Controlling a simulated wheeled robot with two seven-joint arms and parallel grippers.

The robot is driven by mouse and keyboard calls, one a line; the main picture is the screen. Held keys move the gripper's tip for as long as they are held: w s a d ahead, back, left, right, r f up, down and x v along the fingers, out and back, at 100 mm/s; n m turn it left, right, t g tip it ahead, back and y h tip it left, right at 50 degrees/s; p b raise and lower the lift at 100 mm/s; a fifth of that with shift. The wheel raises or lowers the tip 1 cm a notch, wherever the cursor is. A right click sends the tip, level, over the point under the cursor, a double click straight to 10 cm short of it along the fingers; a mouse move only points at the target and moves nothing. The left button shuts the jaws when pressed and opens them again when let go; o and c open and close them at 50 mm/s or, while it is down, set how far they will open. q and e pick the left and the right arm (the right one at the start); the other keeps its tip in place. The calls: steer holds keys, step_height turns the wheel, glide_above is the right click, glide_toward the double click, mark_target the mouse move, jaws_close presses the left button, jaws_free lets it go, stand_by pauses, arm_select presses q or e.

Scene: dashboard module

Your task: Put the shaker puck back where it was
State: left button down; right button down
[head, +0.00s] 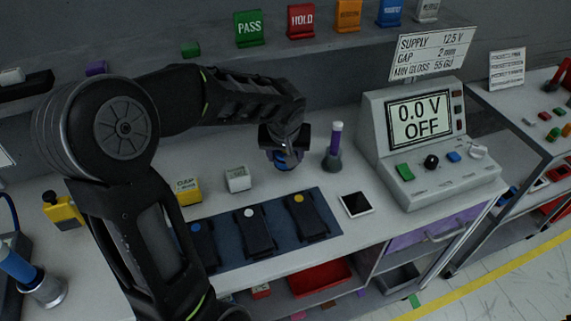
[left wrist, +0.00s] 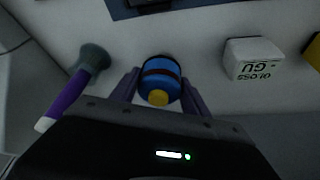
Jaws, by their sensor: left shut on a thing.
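The shaker puck (left wrist: 160,80) is a blue rounded piece with a dark band and a yellow round end, seen in the left wrist view between my gripper's fingers. In the head view only a bit of its blue (head: 284,165) shows below the fingers. My left gripper (head: 285,153) is shut on it over the back part of the bench, between the white gloss block (head: 238,179) and the purple-handled tool in its grey stand (head: 333,150). Whether the puck touches the bench top is unclear. My right gripper is not in view.
A dark blue mat (head: 232,258) with several black modules lies in front. A yellow gap block (head: 186,191) stands left of the gloss block. A white-framed dark tile (head: 356,204) and a meter reading 0.0 V OFF (head: 420,118) stand to the right. A shelf with coloured signs runs behind.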

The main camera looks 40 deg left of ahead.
mark_target(285, 166)
arm_select(q)
steer(key=shift+f, duration=1.8)
steer(key=shift+f, duration=0.1)
steer(key=shift+f, duration=0.15)
steer(key=c, duration=0.5)
jaws_free()
steer(key=shift+s+d+r, duration=0.1)
steer(key=shift+r, duration=0.6)
steer(key=v, duration=1.1)
steer(key=shift+s+d, duration=0.1)
steer(key=shift+s, duration=0.05)
steer(key=shift+f, duration=0.1)
